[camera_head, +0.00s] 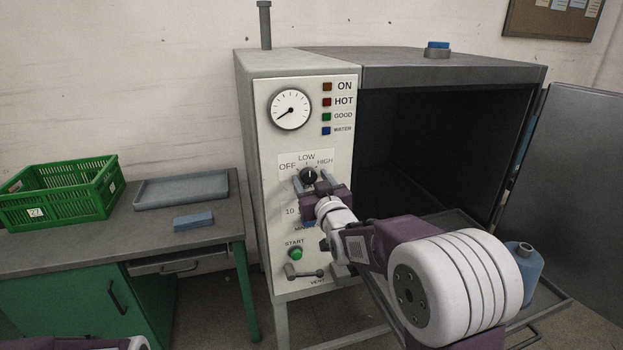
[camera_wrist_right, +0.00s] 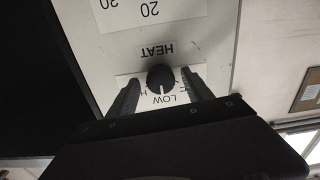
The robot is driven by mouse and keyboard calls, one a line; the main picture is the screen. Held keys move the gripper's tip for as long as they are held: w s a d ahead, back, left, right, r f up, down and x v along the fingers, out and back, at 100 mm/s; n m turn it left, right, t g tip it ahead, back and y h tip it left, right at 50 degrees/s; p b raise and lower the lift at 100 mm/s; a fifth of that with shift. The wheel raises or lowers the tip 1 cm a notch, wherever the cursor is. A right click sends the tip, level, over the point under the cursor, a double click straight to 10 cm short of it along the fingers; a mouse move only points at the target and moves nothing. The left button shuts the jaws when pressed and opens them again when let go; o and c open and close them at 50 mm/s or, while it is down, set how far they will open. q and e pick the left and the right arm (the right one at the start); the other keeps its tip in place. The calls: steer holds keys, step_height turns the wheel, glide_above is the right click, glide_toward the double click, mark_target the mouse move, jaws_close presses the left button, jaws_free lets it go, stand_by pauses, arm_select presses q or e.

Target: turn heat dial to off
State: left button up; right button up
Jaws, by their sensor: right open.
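The heat dial (camera_head: 309,175) is a small round black knob on the white control panel, below the labels OFF, LOW and HIGH. In the right wrist view the dial (camera_wrist_right: 160,78) appears upside down, and its white pointer mark points toward LOW. My right gripper (camera_head: 312,183) is at the dial and open. In the right wrist view its two fingers (camera_wrist_right: 162,88) stand on either side of the dial, with visible gaps to it. The gripper and arm hide part of the panel below the dial. My left gripper is not in view.
Below are a green start button (camera_head: 295,253) and a vent lever (camera_head: 304,272). A green crate (camera_head: 60,192) and grey tray (camera_head: 181,187) sit on the left bench.

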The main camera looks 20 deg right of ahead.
steer(key=shift+a, duration=0.1)
jaws_close()
steer(key=shift+f+n+b, duration=0.2)
steer(key=shift+n+b, duration=0.95)
steer(key=shift+n, duration=0.05)
steer(key=n+b, duration=0.2)
steer(key=n, duration=0.1)
steer(key=shift+n+b, duration=0.3)
steer(key=shift+b, duration=0.05)
steer(key=n+b, duration=0.2)
steer(key=n, duration=0.1)
steer(key=shift+r+n+b, duration=0.15)
steer(key=shift+n+b, duration=0.85)
steer(key=shift+n, duration=0.5)
